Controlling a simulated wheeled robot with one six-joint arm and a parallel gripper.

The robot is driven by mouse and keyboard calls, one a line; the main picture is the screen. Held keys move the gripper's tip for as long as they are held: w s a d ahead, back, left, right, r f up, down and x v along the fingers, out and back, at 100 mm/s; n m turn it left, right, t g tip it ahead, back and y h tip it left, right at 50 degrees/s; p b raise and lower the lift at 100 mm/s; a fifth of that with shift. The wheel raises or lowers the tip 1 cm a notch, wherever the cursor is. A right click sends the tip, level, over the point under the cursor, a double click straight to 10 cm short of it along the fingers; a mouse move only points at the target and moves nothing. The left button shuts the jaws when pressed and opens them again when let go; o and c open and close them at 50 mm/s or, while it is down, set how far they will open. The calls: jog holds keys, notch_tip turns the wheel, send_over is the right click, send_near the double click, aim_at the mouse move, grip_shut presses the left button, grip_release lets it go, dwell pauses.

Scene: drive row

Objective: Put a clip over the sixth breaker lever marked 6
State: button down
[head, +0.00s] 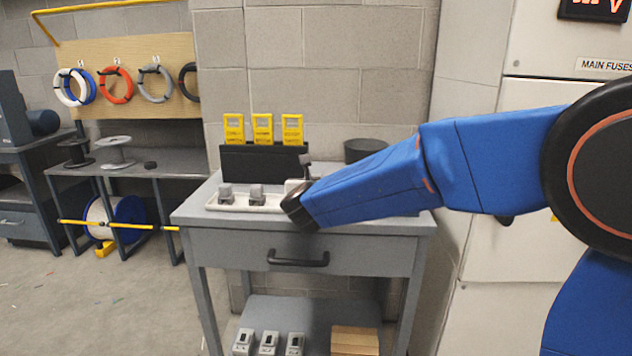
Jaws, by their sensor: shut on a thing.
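A white tray (240,206) lies on the grey workbench, and two grey clips (226,194) stand in its left and middle parts. My blue arm reaches in from the right, and its dark wrist end is over the right end of the tray. My gripper (298,187) is mostly hidden behind that wrist; it is shut on a clip, of which I can make out little. A small dark part shows just above it, and I cannot tell what it is. No breaker lever and no mark 6 can be seen in this view.
Three yellow tags (263,128) stand in a black holder (250,162) behind the tray. A dark round pot (365,150) is at the back right. A pale cabinet labelled MAIN FUSES (540,50) stands at the right, partly behind my arm.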

aim_at(316, 174)
jog(key=shift+r, duration=1.75)
